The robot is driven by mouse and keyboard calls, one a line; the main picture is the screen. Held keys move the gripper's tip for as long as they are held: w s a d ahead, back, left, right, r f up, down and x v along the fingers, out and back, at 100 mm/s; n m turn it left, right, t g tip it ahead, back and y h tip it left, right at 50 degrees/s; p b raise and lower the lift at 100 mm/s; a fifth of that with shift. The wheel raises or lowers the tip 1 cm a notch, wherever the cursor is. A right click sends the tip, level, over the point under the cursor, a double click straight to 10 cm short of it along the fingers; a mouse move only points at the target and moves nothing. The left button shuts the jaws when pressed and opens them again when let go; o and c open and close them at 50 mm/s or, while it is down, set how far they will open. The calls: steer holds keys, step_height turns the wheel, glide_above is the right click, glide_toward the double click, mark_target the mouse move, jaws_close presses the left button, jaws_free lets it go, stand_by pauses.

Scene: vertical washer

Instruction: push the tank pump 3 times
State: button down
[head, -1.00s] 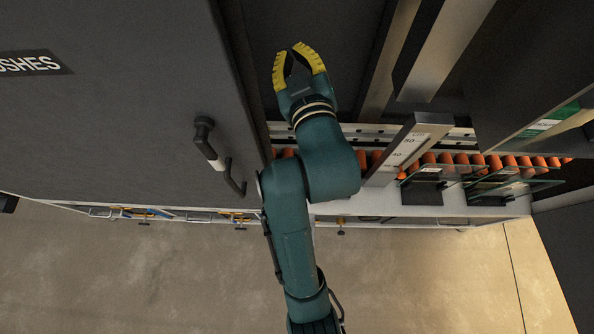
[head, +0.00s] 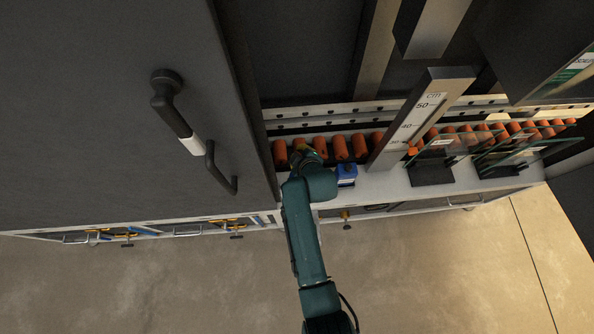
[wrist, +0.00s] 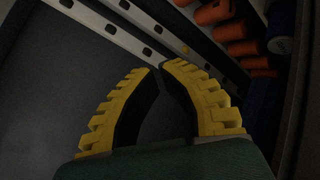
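I cannot identify the tank pump for certain in either view. A small blue box-like part (head: 346,176) sits on the white ledge just right of my arm in the head view; I cannot tell whether it is the pump. My gripper (wrist: 158,68) shows in the wrist view with its two yellow ridged fingers curved together, the tips almost meeting, nothing between them. In the head view my gripper is mostly hidden behind my arm, near the orange rollers (head: 340,147), with only a bit of yellow showing.
A large dark door with a handle (head: 195,145) fills the left. A grey upright with a centimetre scale (head: 420,110) stands right of my arm. Glass plates on dark stands (head: 434,165) are farther right. A perforated white rail (wrist: 110,30) crosses the wrist view.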

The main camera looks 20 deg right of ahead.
step_height(320, 180, down, 9)
steer(key=b, duration=0.7)
steer(key=shift+r+b, duration=0.2)
steer(key=shift+b, duration=0.1)
steer(key=shift+f, duration=0.1)
stand_by(0.9)
steer(key=shift+f+b, duration=0.35)
steer(key=shift+f+b, duration=1)
steer(key=shift+f, duration=0.4)
stand_by(1.1)
steer(key=shift+r+p, duration=1.55)
steer(key=shift+r, duration=0.2)
step_height(320, 180, up, 5)
steer(key=p, duration=0.4)
